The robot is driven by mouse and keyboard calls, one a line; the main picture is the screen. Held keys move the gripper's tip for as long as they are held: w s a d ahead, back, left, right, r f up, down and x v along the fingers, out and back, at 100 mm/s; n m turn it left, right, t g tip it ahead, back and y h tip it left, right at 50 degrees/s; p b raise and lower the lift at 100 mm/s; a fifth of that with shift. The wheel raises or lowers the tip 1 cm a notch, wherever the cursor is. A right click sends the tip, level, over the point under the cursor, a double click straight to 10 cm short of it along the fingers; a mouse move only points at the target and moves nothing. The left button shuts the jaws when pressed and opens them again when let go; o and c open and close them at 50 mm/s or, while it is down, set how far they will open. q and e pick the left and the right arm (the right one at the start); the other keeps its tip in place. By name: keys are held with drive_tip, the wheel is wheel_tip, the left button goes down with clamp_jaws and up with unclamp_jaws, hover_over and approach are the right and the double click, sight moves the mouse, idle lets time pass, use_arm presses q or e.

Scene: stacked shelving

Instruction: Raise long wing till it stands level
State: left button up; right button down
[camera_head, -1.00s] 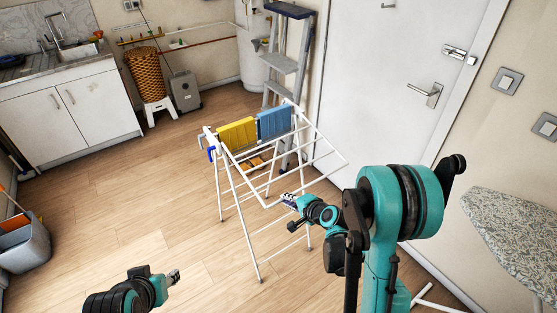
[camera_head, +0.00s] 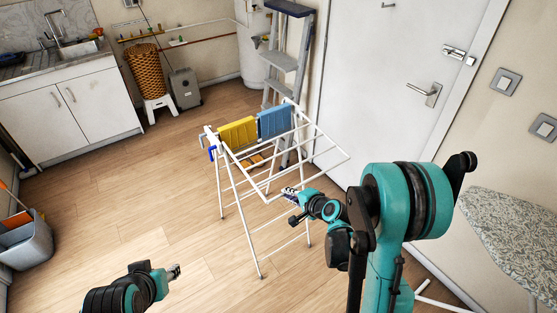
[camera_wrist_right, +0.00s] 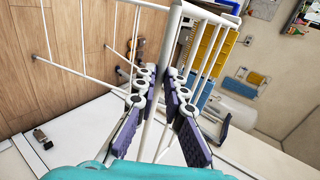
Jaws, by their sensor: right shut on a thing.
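A white drying rack (camera_head: 232,185) stands on the floor in the middle of the head view. Its long wing (camera_head: 318,172) reaches out to the right from the top of the frame and appears to slope down toward its outer edge. My right gripper (camera_head: 288,193) is at the wing's near outer corner, shut on its white tube. In the right wrist view the tube (camera_wrist_right: 154,100) runs between the purple-padded fingers of the right gripper (camera_wrist_right: 158,72). My left gripper (camera_head: 175,271) is low at the left, apart from the rack; its jaws are too small to read.
A yellow cloth (camera_head: 238,133) and a blue cloth (camera_head: 274,122) hang on the rack. A stepladder (camera_head: 287,62) stands behind it, beside the white door (camera_head: 395,75). An ironing board (camera_head: 510,232) is at the right. The floor (camera_head: 120,200) left of the rack is clear.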

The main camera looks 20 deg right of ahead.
wheel_tip(320, 180, up, 2)
drive_tip(key=shift+s+r+p, duration=0.1)
drive_tip(key=shift+r+p, duration=0.15)
drive_tip(key=shift+p, duration=0.4)
drive_tip(key=c, duration=1.6)
unclamp_jaws()
drive_tip(key=shift+s+d, duration=0.1)
drive_tip(key=p+v, duration=0.2)
drive_tip(key=v, duration=0.5)
